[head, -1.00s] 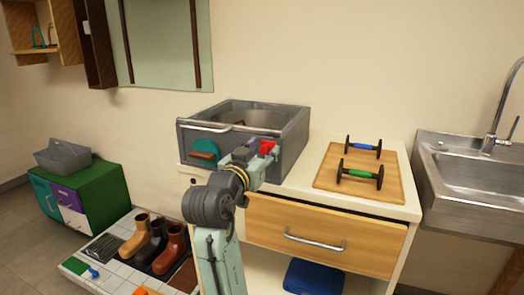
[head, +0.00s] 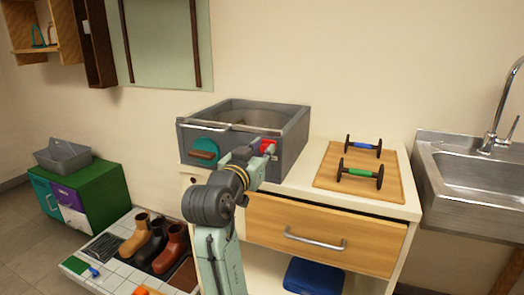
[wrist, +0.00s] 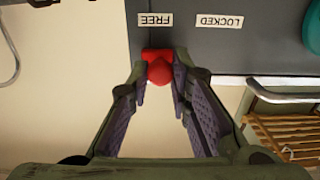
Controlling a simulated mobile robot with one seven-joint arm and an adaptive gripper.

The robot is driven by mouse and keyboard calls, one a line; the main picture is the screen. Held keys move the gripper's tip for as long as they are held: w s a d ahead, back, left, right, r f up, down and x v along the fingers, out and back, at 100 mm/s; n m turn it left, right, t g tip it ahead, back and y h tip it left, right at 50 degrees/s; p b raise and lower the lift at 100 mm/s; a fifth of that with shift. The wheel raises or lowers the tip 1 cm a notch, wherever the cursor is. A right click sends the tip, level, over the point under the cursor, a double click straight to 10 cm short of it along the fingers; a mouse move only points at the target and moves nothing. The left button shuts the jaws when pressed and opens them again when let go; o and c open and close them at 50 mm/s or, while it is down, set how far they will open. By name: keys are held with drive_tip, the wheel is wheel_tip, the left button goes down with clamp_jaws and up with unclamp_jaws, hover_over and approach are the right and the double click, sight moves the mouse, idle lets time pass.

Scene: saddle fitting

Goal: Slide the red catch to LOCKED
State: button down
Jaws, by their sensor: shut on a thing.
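The red catch (head: 267,146) is on the front of the grey metal box (head: 290,146), near its right corner. In the wrist view the catch (wrist: 160,66) lines up with the FREE label (wrist: 155,20). The LOCKED label (wrist: 219,22) is to the right of it there, towards the teal disc (wrist: 312,32). The labels appear upside down. My gripper (wrist: 160,72) is shut on the catch, with a fingertip on each side of its red knob. In the head view my gripper (head: 258,153) is at the box front, its fingers partly hidden by my wrist.
The teal disc with a brown handle (head: 205,150) is on the box front, left of my gripper. A metal bar (head: 230,125) runs along the front top edge. A wooden board (head: 330,185) with two dumbbell-shaped pieces lies right of the box. The sink (head: 470,165) is further right.

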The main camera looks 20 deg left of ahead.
sight(249, 139)
drive_tip(key=a, duration=0.6)
drive_tip(key=shift+r, duration=0.1)
drive_tip(key=c, duration=1.5)
unclamp_jaws()
drive_tip(key=shift+a, duration=0.15)
drive_tip(key=shift+o, duration=0.2)
